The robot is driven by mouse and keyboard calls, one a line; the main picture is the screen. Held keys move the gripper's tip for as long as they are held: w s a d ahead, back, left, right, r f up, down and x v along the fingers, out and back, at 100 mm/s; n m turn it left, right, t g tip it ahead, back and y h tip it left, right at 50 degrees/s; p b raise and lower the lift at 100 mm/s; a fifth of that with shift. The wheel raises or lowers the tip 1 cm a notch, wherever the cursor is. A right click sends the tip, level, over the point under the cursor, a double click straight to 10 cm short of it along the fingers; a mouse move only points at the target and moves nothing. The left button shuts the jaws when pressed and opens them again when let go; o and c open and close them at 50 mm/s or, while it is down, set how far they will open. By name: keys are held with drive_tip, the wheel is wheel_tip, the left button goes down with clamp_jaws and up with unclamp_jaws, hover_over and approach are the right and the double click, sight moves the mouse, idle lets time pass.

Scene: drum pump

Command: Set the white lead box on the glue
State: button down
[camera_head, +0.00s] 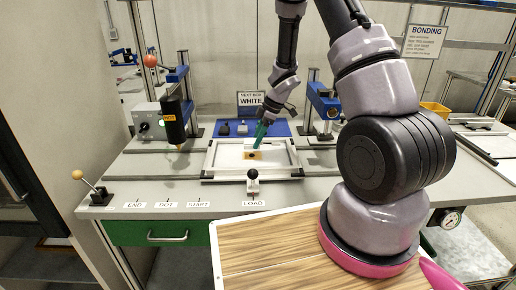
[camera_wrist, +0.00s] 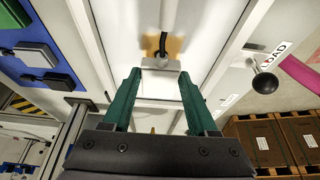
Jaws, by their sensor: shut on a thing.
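My gripper (camera_wrist: 158,92) has green fingers shut on the white lead box (camera_wrist: 160,82), with a black lead (camera_wrist: 168,22) at its far end. In the head view my gripper (camera_head: 257,138) is low over the white plate in the frame. The glue is an amber patch (camera_wrist: 175,46) on this plate, partly hidden by the box and lead in the wrist view. In the head view the amber patch (camera_head: 251,155) shows just in front of the fingers. I cannot tell whether the box touches the plate.
A white frame (camera_head: 209,160) surrounds the plate. Behind it is a blue mat (camera_head: 273,129) with dark boxes (camera_head: 224,129) and a sign reading "WHITE" (camera_head: 251,100). A hot tool (camera_head: 174,120) stands at left, a blue press (camera_head: 323,100) at right. A black knob (camera_head: 252,175) is in front.

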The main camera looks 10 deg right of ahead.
drive_tip(key=shift+f, duration=1.9)
drive_tip(key=shift+f, duration=0.15)
drive_tip(key=shift+c, duration=0.9)
unclamp_jaws()
